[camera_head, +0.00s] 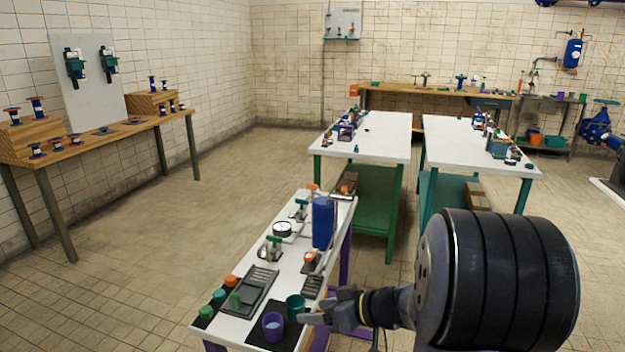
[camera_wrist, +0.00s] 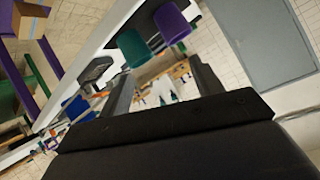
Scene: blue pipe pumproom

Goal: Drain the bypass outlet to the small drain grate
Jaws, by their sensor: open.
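In the head view, my gripper (camera_head: 312,313) is open at the right edge of the near white bench, close to the teal cup (camera_head: 295,308). I cannot tell whether they touch. A purple cup (camera_head: 273,327) stands beside it on a dark mat. A small dark slotted grate (camera_head: 313,286) lies behind the teal cup, and a larger slotted grate tray (camera_head: 251,290) lies to its left. An orange-handled valve (camera_head: 311,255) sits just behind the small grate; I cannot make out which fitting is the bypass outlet. The wrist view shows the teal cup (camera_wrist: 135,48) and purple cup (camera_wrist: 171,23) beyond my open gripper (camera_wrist: 163,78).
The near bench (camera_head: 204,325) also carries a blue cylinder (camera_head: 323,222), a round gauge (camera_head: 282,229), green-handled valves (camera_head: 272,243) and small orange and green pieces at left. Two white tables (camera_head: 385,135) stand behind. Floor at left is clear.

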